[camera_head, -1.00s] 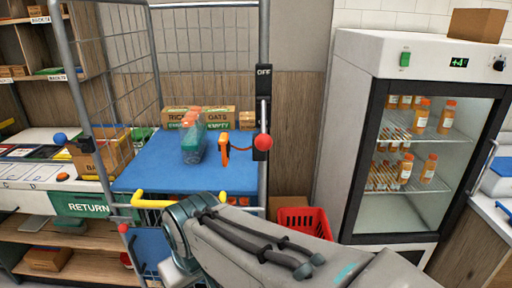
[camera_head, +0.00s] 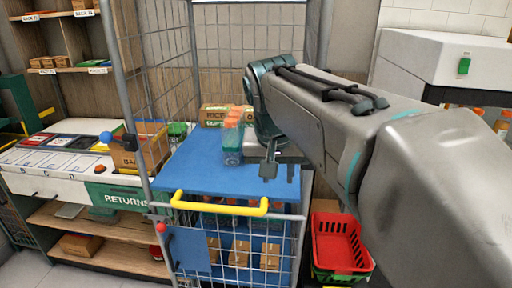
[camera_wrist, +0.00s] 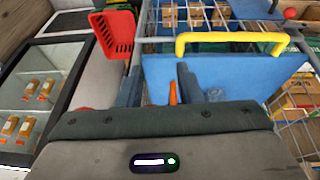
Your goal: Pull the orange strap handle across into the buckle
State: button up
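The orange strap handle (camera_wrist: 172,93) shows as a small upright orange piece between the two dark fingers of my gripper (camera_wrist: 160,78) in the wrist view. The fingers are apart, with gaps beside the handle; I cannot see contact. In the head view my gripper (camera_head: 280,172) points down over the right side of the blue cart top, and my arm hides the handle and the right post's fittings.
Clear bottles with orange caps (camera_head: 232,145) stand on the blue cart top (camera_head: 185,178), just left of my gripper. A yellow handle bar (camera_head: 215,206) crosses the cart's front. A red basket (camera_head: 338,243) stands at right. The returns counter (camera_head: 50,165) is at left.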

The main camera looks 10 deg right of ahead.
jog(key=w+r+m, duration=0.3)
jog(key=w+r, duration=0.3)
jog(key=r, duration=0.3)
jog(key=p+x, duration=0.1)
jog(key=x, duration=1.2)
jog(key=shift+w+f+p, duration=0.1)
jog(key=shift+f+p, duration=0.05)
jog(key=shift+p, duration=0.25)
grip_shut()
